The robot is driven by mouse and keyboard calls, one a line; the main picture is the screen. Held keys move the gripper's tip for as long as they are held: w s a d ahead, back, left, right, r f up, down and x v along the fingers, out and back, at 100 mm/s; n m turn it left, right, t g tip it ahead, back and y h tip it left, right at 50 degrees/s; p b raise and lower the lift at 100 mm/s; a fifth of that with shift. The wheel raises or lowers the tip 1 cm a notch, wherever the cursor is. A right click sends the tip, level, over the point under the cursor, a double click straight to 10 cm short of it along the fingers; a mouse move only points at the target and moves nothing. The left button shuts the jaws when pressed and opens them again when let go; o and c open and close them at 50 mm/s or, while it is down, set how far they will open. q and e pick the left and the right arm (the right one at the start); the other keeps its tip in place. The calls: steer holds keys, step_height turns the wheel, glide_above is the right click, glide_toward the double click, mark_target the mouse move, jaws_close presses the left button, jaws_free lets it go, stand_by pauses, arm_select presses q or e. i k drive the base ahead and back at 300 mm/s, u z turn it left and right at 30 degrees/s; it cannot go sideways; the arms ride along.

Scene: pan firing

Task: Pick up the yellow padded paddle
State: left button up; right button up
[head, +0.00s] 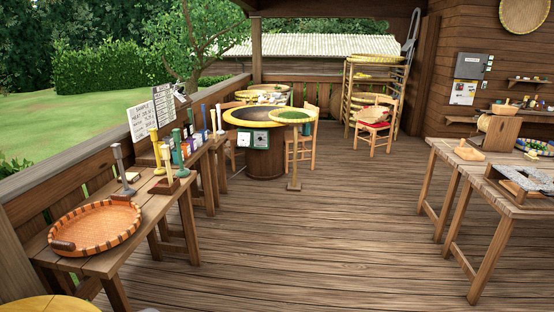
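Several upright tools with coloured handles stand on the wooden table at the left. One has a bright yellow shaft (155,148). A paler yellow one (168,163) stands on a brown block just in front of it. A grey one (120,162) and a green one (178,147) stand close by. They are small here, and I cannot tell which is the padded paddle or see any padding. Neither of my grippers is in view.
A round orange-brown tray (97,247) lies on the left table's near end, in front of the tools. A round pan station (262,158) stands at the back with chairs beside it. Workbenches (507,203) stand at the right. The plank floor (310,240) between is clear.

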mark_target(160, 171)
steer(key=z, duration=0.2)
steer(key=i, duration=2)
steer(key=u, duration=0.45)
steer(key=i, duration=1.65)
steer(key=u, duration=1.95)
steer(key=i, duration=0.85)
steer(key=u, duration=0.6)
